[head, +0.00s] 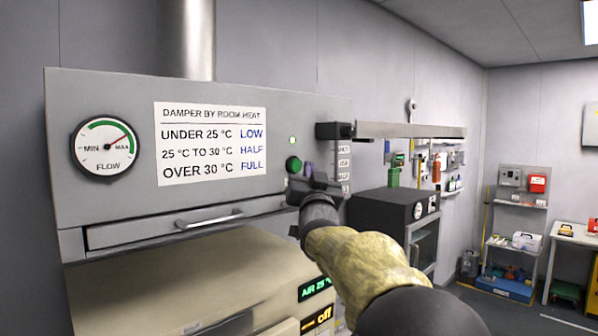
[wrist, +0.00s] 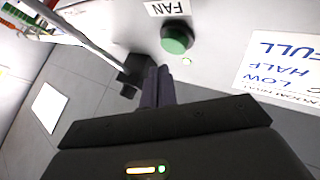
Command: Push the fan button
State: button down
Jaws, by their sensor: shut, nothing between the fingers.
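The green round fan button (head: 293,164) sits on the front of the grey hood panel, right of the damper notice. In the wrist view the button (wrist: 176,38) shows beside a label reading FAN (wrist: 168,8). In the wrist view the fingertips (wrist: 158,72) lie just below the button; I cannot tell any contact.
A damper lever (head: 410,130) juts from a black block at the panel's right edge. A flow gauge (head: 106,147) points near MAX. The damper notice (head: 210,143) is left of the button. Below, displays read AIR 25 (head: 315,288) and off (head: 317,319).

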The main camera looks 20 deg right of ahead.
jog(key=s+b, duration=0.1)
jog(key=s+d, duration=0.1)
jog(key=s, duration=0.1)
jog(key=s+b, duration=0.1)
jog(key=shift+s+d+b, duration=0.15)
jog(key=shift+d+b, duration=0.15)
dwell(1.4)
